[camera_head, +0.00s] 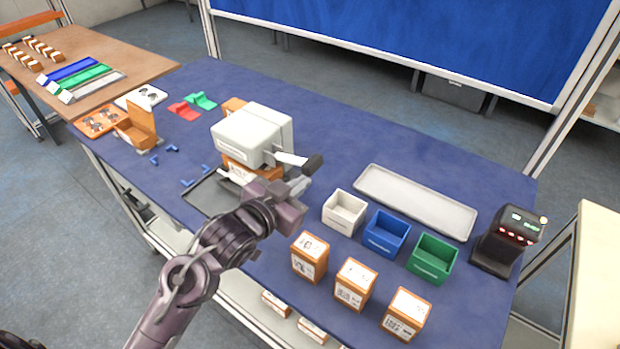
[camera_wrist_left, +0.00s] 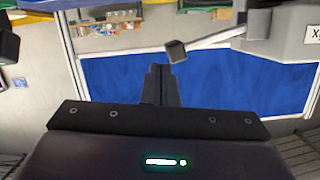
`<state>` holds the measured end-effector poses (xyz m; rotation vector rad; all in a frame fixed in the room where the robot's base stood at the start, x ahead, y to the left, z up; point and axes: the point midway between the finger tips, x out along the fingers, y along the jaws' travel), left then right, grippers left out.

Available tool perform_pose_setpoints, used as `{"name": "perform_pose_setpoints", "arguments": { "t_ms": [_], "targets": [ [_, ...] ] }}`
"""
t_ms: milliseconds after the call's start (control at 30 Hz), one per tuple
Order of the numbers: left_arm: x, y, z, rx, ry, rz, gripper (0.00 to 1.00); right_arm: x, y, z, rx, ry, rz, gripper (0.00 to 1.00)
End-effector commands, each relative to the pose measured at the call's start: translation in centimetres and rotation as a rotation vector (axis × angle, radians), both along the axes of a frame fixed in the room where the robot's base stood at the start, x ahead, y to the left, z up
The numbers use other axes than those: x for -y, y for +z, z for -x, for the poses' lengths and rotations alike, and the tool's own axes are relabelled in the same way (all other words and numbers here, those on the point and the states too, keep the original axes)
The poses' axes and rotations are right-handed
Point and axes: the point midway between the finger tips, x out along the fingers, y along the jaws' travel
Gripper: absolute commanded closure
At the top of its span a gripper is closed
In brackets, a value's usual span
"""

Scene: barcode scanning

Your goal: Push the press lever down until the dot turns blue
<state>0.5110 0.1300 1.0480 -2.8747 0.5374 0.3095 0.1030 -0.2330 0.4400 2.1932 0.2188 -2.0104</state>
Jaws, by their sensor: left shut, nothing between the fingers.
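The press (camera_head: 245,132) is a light grey box on the blue table, with an orange and white block under its head. Its lever (camera_head: 291,159) sticks out to the right, a pale rod with a dark knob (camera_head: 314,164) at the end. My left gripper (camera_head: 299,187) is shut and empty, just below the lever and knob in the head view. In the left wrist view the shut fingertips (camera_wrist_left: 160,72) are close to the knob (camera_wrist_left: 176,50), with the lever rod (camera_wrist_left: 215,38) running to the press at right. I cannot make out the dot. My right gripper is not in view.
White (camera_head: 345,212), blue (camera_head: 386,234) and green (camera_head: 434,258) bins stand right of the press, with several orange boxes in front. A long grey tray (camera_head: 416,201) lies behind them and a dark scanner device (camera_head: 508,240) stands at far right. A dark tray (camera_head: 207,195) lies by the press.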

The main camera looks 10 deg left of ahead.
Motion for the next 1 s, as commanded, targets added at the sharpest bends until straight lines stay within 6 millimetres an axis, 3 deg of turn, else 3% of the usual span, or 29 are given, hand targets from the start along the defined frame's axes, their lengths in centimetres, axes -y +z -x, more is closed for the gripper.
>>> {"name": "perform_pose_setpoints", "arguments": {
  "t_ms": [100,300,1000],
  "targets": [
    [-0.7,0.3,2.2,0.000,-0.001,-0.002,1.00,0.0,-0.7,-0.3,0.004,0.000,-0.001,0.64],
    [-1.3,0.9,4.0,0.000,0.000,0.000,1.00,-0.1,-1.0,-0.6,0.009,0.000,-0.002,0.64],
    [-1.4,1.2,4.2,0.001,0.000,0.002,1.00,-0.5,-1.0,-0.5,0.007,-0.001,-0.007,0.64]
  ]
}}
